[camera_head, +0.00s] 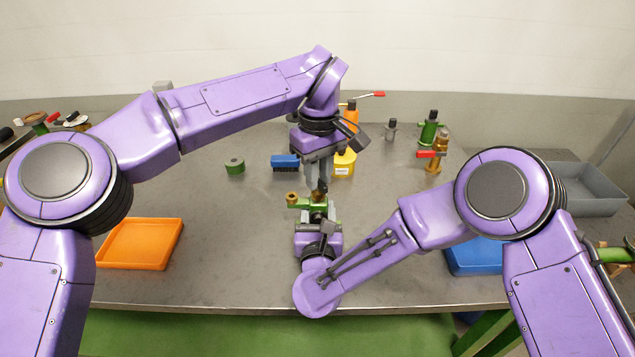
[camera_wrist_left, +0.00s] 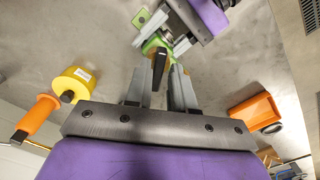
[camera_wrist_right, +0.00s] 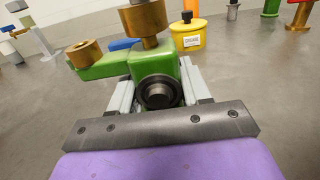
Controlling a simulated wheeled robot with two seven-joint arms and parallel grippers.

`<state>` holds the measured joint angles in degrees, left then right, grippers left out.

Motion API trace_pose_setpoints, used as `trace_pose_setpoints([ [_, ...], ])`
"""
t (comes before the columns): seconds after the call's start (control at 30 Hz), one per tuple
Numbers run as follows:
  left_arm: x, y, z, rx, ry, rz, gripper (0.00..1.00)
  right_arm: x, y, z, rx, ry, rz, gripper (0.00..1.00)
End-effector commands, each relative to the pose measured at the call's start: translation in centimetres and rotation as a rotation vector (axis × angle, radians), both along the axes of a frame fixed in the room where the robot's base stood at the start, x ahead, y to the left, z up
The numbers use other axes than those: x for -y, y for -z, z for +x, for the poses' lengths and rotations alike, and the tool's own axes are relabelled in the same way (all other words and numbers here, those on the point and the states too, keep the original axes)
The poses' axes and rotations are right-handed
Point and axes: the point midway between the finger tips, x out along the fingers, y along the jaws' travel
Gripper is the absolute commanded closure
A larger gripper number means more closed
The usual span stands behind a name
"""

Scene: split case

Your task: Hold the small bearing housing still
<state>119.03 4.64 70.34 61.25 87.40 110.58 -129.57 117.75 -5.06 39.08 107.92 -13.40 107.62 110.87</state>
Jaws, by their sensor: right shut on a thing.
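The small bearing housing (camera_head: 318,207) is a green block with a dark round bore and brass-coloured fittings. It stands between my grippers in the head view and fills the right wrist view (camera_wrist_right: 185,78). My right gripper (camera_head: 318,222) is shut on it from the front, with one finger at each side of the block. My left gripper (camera_head: 319,182) points down right above the housing. In the left wrist view, a narrow black piece (camera_wrist_left: 158,68) lies between its fingers. I cannot tell whether the fingers grip that piece.
A blue brush (camera_head: 285,162), a green ring (camera_head: 235,166) and a yellow container (camera_head: 344,163) stand behind the housing. An orange tray (camera_head: 140,244) lies left and a blue tray (camera_head: 474,258) right. A grey bin (camera_head: 583,187) is far right. The bench between the orange tray and housing is clear.

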Motion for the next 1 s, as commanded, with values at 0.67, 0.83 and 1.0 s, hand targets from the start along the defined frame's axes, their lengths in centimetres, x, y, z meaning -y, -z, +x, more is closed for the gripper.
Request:
trace_pose_setpoints([
  [0.67,-0.1,-3.3,0.2,0.009,-0.001,0.003,0.7,-0.1,0.2,-0.1,-0.004,-0.004,-0.003,0.92],
  [0.83,-0.1,-5.0,0.2,0.009,-0.003,0.003,0.7,-0.1,0.2,-0.2,-0.004,-0.005,-0.002,0.92],
  [1.0,-0.1,-5.9,0.2,0.008,-0.002,0.003,0.7,-0.2,0.2,-0.2,-0.004,-0.005,-0.002,0.92],
])
